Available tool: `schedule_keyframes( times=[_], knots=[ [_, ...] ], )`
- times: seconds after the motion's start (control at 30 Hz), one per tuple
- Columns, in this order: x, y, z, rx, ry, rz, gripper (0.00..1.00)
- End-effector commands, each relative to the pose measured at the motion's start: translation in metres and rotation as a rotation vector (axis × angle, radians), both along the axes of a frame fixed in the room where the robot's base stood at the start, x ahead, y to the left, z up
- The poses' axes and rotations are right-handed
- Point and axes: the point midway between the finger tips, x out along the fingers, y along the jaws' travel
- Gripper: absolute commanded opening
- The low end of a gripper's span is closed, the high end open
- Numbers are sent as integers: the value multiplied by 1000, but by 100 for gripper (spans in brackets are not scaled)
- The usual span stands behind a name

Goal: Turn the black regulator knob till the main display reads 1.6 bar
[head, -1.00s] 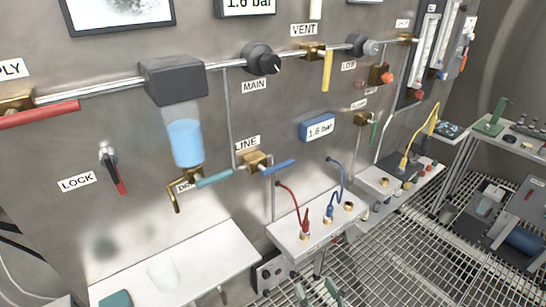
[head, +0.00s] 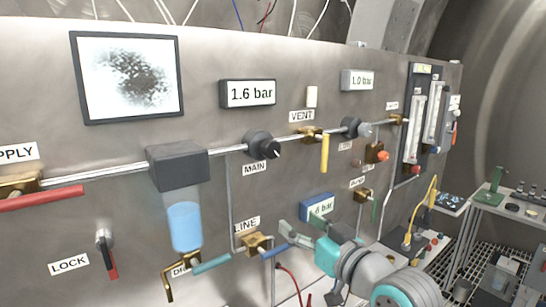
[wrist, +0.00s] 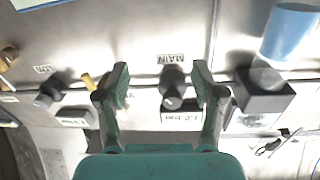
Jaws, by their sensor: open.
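The black regulator knob (head: 263,145) sits on the pipe above the MAIN label, with a pale pointer mark on its face. The main display (head: 248,93) above it reads 1.6 bar. My gripper (head: 298,230) is open and empty, below and to the right of the knob in the head view, apart from it. In the wrist view the picture is turned over; the knob (wrist: 172,88) shows between the two open fingers of my gripper (wrist: 160,75), with the wall beyond them. The main display (wrist: 182,116) is partly seen there behind the gripper.
A yellow VENT lever (head: 325,153) and a smaller dark knob (head: 351,127) lie right of the main knob. The dark filter block with blue bowl (head: 184,226) is at left. My gripper partly covers the blue display (head: 317,207). A second display (head: 358,80) reads 1.0 bar.

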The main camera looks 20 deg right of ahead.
Motion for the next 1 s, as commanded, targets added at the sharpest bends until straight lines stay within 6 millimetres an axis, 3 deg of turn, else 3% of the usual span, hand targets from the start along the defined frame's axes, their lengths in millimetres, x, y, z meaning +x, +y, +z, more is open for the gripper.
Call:
schedule_keyframes(
  times=[0.03,0.2,0.4,0.67,1.0],
  knots=[
    [1,-1,22,-19,-17,9,68],
    [-2,-1,77,-87,-40,43,68],
    [-10,-2,121,-153,-54,65,68],
    [-9,1,135,-178,-54,74,68],
    [40,17,134,-177,-53,75,68]
  ],
)
